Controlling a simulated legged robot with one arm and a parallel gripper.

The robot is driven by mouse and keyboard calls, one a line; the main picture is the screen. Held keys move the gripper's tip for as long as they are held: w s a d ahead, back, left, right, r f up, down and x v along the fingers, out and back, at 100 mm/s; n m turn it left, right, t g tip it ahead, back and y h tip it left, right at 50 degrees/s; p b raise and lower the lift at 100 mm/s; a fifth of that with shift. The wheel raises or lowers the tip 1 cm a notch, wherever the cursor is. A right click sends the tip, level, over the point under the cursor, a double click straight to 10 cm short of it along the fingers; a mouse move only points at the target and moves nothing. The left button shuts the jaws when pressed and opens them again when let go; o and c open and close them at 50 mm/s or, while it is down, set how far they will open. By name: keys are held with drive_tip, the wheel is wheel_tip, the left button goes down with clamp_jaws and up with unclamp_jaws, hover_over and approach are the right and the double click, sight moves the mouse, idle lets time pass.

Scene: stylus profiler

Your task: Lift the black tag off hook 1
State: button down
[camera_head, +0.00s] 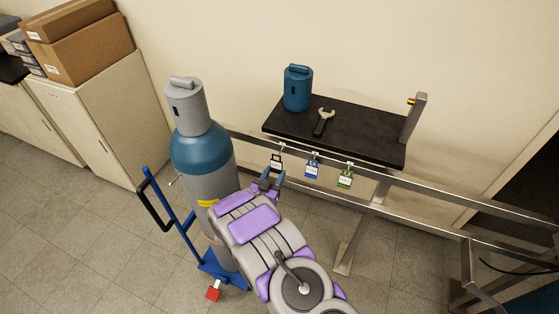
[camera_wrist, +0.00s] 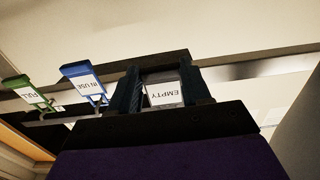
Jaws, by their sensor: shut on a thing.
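The black tag (camera_head: 277,164) has a white label and hangs at the leftmost hook (camera_head: 282,146) under the black shelf. In the wrist view the black tag (camera_wrist: 163,92) reads EMPTY, upside down, and sits between the two dark fingers of my gripper (camera_wrist: 160,85). My gripper (camera_head: 267,181) is shut on the tag, just below the shelf's front rail. Whether the tag's loop is still around the hook is hidden. A blue tag (camera_head: 312,168) reading IN USE and a green tag (camera_head: 345,178) reading FULL hang to the right.
The black shelf (camera_head: 355,136) carries a blue cap (camera_head: 297,88) and a wrench (camera_head: 324,121). A gas cylinder (camera_head: 203,155) on a blue cart (camera_head: 179,223) stands close left of my arm. A metal rail (camera_head: 440,190) runs right.

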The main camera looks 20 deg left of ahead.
drive_tip(key=shift+s+a, duration=0.15)
drive_tip(key=shift+s, duration=2.2)
